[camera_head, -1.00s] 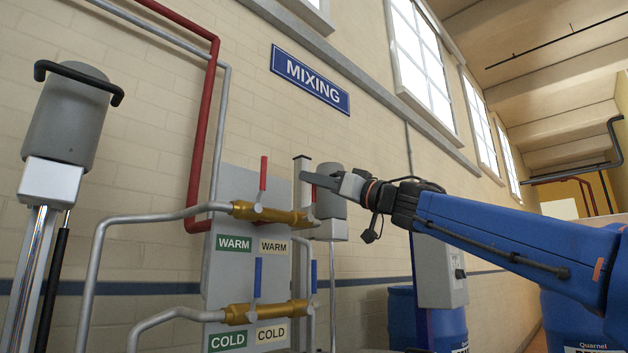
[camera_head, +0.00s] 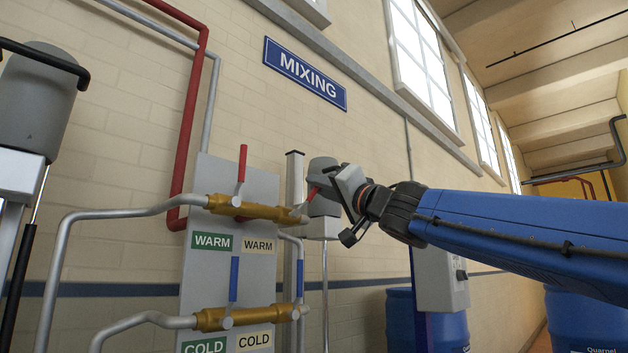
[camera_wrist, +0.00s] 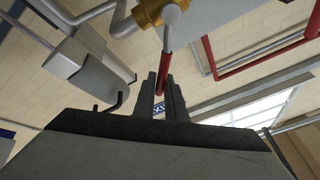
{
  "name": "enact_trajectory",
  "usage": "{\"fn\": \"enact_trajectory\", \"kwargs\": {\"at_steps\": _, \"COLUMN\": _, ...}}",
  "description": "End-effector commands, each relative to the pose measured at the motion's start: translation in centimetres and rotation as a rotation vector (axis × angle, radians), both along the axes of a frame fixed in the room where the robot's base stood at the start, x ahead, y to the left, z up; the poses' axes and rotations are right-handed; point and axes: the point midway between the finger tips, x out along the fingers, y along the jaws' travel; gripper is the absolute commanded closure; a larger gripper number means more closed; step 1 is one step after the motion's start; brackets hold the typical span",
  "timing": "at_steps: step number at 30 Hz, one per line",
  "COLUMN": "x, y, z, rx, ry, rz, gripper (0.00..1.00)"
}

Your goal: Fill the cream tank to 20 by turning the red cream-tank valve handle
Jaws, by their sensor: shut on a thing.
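My gripper (camera_head: 325,184) is shut on the red cream-tank valve handle (camera_head: 311,194), at the right end of the upper brass pipe fitting. The handle tilts to the right, away from upright. In the wrist view the same handle (camera_wrist: 166,50) runs down from its round pivot and brass body (camera_wrist: 151,11) to between my two dark fingers (camera_wrist: 163,98). Another red handle (camera_head: 242,163) stands upright at the left of the fitting. A green WARM label (camera_head: 212,242) and a cream WARM label (camera_head: 258,246) sit below. No level reading is visible.
Two blue handles (camera_head: 234,278) stand on the lower brass fitting (camera_head: 215,319), by the COLD labels. A grey mixer head (camera_head: 324,172) is close behind my gripper. A grey control box (camera_head: 437,270) and blue drums (camera_head: 580,318) stand to the right.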

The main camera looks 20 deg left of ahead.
Motion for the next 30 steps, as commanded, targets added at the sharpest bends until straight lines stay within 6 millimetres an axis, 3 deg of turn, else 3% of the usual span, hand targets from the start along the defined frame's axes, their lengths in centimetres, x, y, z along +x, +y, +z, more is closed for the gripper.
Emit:
{"fn": "enact_trajectory", "kwargs": {"at_steps": 15, "x": 1.5, "y": -0.8, "z": -2.4, "rx": 0.163, "ry": 0.327, "rz": 0.000, "gripper": 1.00}}
{"fn": "enact_trajectory", "kwargs": {"at_steps": 30, "x": 1.8, "y": -0.9, "z": -3.1, "rx": 0.200, "ry": 0.402, "rz": -0.001, "gripper": 1.00}}
